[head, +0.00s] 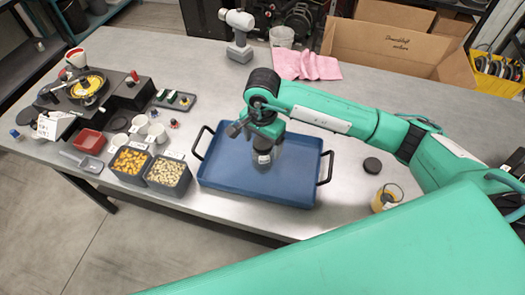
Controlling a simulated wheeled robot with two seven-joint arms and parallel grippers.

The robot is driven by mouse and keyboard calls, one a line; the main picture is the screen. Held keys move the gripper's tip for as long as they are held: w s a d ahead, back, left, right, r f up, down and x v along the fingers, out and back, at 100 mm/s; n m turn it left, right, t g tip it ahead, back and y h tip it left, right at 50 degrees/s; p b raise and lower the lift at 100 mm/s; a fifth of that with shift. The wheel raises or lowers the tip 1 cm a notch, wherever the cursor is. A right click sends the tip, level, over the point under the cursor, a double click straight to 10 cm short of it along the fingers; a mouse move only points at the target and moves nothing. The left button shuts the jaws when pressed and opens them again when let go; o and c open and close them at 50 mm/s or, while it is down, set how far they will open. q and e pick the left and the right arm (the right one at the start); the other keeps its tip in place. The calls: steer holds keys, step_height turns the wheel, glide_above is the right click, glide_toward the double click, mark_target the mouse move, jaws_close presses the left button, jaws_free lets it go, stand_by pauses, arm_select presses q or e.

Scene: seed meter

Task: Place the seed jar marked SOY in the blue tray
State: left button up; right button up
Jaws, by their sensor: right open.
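The blue tray (230,184) with black side handles lies on the grey bench near the front edge. My right gripper (263,148) is over the tray, pointing down, with its jaws open. A clear jar (263,160) with a small pale label is directly below the gripper, over the tray floor. Its label is too small to read, and its top is hidden by the gripper. I cannot tell whether the jar touches the tray floor. My left gripper is not in view.
Black bins of orange (131,160) and pale seeds (167,172) stand left of the tray. A seed meter (88,87) is at the far left. A yellow-filled container (387,198) and black lid (372,165) lie right. A pink cloth (306,66) and cardboard box (390,50) are behind.

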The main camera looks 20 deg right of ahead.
step_height(320, 180, up, 8)
steer(key=shift+f+b, duration=0.1)
steer(key=shift+b, duration=1)
